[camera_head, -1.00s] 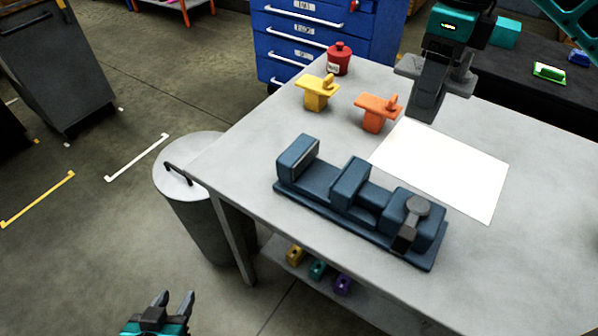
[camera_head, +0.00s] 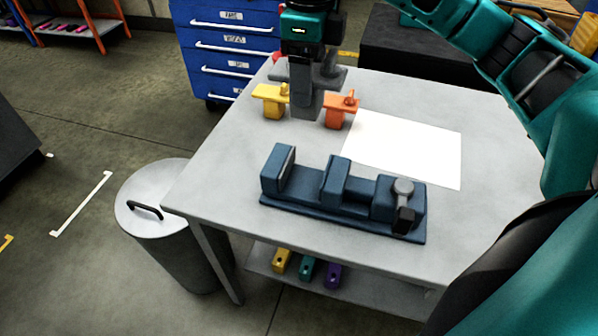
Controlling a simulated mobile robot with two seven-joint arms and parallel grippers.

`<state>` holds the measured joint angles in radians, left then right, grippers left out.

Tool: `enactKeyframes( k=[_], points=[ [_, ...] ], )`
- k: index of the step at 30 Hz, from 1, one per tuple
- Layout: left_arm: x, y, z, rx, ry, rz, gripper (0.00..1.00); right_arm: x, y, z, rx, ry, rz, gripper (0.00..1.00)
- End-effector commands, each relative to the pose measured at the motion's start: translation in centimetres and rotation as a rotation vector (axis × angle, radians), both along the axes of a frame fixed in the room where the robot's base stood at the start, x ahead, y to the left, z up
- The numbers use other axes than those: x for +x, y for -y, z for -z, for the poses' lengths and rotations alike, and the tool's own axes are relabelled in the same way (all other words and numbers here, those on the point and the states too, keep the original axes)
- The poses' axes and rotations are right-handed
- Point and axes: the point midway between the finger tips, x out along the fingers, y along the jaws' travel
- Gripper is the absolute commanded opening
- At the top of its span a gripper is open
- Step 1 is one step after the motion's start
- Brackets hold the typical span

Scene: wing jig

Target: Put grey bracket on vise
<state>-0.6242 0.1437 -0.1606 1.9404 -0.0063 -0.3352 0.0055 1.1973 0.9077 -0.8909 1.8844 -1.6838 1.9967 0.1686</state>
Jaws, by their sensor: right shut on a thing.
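My right gripper (camera_head: 306,100) is shut on the grey bracket (camera_head: 332,76). It holds the bracket over the far part of the grey table, between the yellow and orange brackets in the picture. The fingers hide the middle of the grey bracket; its flat plate shows at both sides. The blue vise (camera_head: 310,190) lies on the table nearer to me, with a gap between its two left jaws and a grey handle at its right end. The grey bracket is apart from the vise. My left gripper is out of view.
A yellow bracket (camera_head: 272,104) and an orange bracket (camera_head: 339,112) stand on the table (camera_head: 215,180). A white sheet (camera_head: 405,150) lies behind the vise. A red container (camera_head: 278,58) is mostly hidden by my gripper. A grey bin (camera_head: 160,200) stands at left.

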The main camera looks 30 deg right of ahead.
Motion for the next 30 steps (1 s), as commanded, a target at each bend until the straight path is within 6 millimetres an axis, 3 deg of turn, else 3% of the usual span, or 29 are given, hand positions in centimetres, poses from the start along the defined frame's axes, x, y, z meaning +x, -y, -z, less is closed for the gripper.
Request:
enactKeyframes(
  k=[1,13,17,23,30],
  points=[
    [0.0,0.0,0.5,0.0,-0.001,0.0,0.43,-0.1,0.0,1.5,0.0,-0.006,0.0,0.21],
    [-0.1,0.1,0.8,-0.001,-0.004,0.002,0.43,-0.1,0.0,11.6,0.0,-0.005,0.0,0.21],
    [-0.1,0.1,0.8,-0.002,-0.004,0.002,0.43,-0.1,0.0,13.6,0.0,-0.001,0.0,0.21],
    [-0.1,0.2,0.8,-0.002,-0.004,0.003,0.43,0.0,0.0,14.8,0.001,-0.001,-0.001,0.21],
    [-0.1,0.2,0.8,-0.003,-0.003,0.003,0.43,0.0,0.0,18.2,0.0,-0.001,0.0,0.21]
  ],
)
